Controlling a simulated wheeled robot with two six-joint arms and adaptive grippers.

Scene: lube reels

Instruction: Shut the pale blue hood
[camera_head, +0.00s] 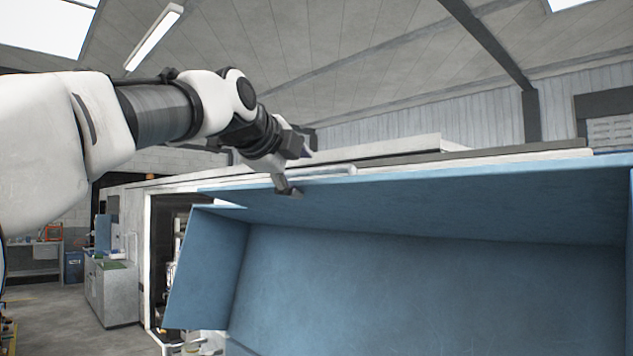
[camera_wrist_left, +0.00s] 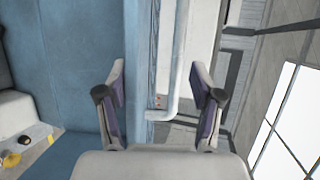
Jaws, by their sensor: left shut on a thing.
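The pale blue hood (camera_head: 430,208) is raised and fills the right half of the head view, with its hollow inside facing me. Its side panel (camera_head: 207,268) hangs at the left. A white bar handle (camera_head: 330,171) runs along its front edge. In the left wrist view the handle (camera_wrist_left: 178,75) and the blue hood panel (camera_wrist_left: 70,65) show close up. My left gripper (camera_head: 292,172) is at the handle's left end, shut on the hood at its edge and handle. In the left wrist view its fingers (camera_wrist_left: 161,108) stand on both sides of these. My right gripper is out of view.
A grey cabinet (camera_head: 112,292) and a blue bin (camera_head: 74,266) stand on the floor at the left back. A white-framed opening with shelves (camera_head: 172,245) lies left of the hood. Open floor (camera_head: 60,325) shows at lower left.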

